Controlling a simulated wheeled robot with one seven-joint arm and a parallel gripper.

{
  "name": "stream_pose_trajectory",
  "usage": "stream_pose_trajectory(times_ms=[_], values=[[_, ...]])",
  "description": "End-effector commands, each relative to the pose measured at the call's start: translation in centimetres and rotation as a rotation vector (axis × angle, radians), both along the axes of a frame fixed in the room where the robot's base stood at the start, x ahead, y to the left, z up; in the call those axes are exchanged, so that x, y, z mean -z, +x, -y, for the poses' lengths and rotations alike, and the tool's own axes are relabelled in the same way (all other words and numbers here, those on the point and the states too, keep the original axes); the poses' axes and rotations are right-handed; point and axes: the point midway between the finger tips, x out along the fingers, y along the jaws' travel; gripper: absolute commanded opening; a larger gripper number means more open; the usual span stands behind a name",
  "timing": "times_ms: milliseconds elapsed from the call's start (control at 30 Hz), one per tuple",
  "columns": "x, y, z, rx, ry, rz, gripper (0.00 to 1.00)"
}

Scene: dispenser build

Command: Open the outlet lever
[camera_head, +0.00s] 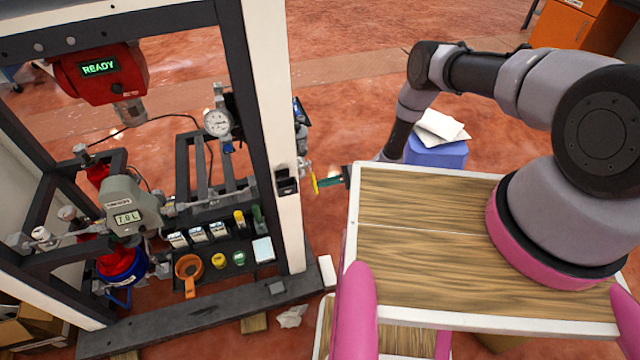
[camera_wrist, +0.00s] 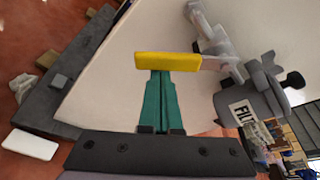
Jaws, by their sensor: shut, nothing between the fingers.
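The outlet lever is a yellow bar (camera_wrist: 168,61) on a metal valve fitting (camera_wrist: 212,40), in front of a pale panel in the wrist view. In the head view the lever (camera_head: 314,181) is a thin, upright yellow strip just right of the white post. My gripper (camera_wrist: 160,76) has green fingers, closed together with nothing between them. Their tips are at the lower edge of the lever, near its middle; I cannot tell whether they touch it. In the head view my gripper (camera_head: 322,183) points left at the lever, with the fingers partly small and dark there.
A grey filter housing (camera_wrist: 255,100) with a partly readable label stands right of the lever. The white post (camera_head: 272,110) carries a black box (camera_head: 287,182) close by. A red unit (camera_head: 100,75) reads READY. A blue bin (camera_head: 436,153) with papers stands behind my arm.

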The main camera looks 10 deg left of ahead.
Motion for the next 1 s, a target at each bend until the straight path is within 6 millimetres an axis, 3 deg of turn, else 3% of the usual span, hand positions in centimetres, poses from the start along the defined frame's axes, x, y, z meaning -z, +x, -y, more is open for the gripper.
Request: stream_pose_trajectory(times_ms=[433,1000], values=[[-0.7,-0.8,0.3,-0.001,-0.055,-0.118,0.00],[-3.5,-2.5,1.1,-0.001,-0.249,-0.518,0.00]])
